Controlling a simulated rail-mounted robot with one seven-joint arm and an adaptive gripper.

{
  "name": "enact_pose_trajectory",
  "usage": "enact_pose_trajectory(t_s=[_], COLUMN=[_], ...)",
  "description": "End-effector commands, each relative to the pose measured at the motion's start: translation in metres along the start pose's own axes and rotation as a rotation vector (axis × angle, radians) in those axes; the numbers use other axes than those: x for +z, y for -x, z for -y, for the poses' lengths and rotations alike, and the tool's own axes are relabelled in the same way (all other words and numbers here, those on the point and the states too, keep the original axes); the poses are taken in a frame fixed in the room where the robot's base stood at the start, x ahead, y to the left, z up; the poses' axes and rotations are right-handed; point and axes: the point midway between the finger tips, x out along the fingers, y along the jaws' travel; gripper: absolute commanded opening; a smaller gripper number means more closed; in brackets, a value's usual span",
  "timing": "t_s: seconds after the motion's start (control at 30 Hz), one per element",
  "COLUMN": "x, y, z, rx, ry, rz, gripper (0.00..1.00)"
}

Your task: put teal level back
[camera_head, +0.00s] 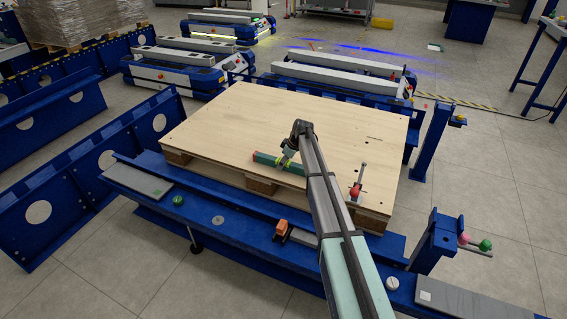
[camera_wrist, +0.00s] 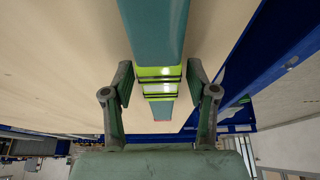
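The teal level (camera_head: 266,158) lies on the light wooden pallet board, close to its front edge. It has red at its left end and bright yellow-green bands near my gripper. In the wrist view the level (camera_wrist: 153,28) runs lengthwise between the fingers, with the yellow-green bands around its middle. My gripper (camera_wrist: 160,84) is open, with one finger on each side of the level and a visible gap on both sides. In the head view my gripper (camera_head: 287,157) is at the right part of the level, and my arm partly hides that end.
The pallet (camera_head: 240,115) sits on a blue frame. A red-handled clamp (camera_head: 357,186) stands right of my arm. On the front beam are a grey pad (camera_head: 135,181), a green knob (camera_head: 178,200) and an orange item (camera_head: 282,228). Another grey pad (camera_head: 470,305) lies at the lower right.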

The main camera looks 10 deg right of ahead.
Motion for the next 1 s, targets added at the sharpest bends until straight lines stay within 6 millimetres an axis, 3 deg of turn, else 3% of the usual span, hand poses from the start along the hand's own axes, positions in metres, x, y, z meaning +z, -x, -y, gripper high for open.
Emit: enact_pose_trajectory(t_s=[0.2, 0.37, 0.8, 1.0], x=[-0.001, -0.001, -0.001, -0.001], y=[0.002, 0.016, 0.097, 0.118], z=[0.000, 0.000, 0.001, 0.000], rx=[0.000, 0.001, 0.002, 0.000], ry=[0.000, 0.000, 0.000, 0.000], rz=[0.000, 0.000, -0.001, 0.000], gripper=[0.58, 0.58, 0.58, 0.58])
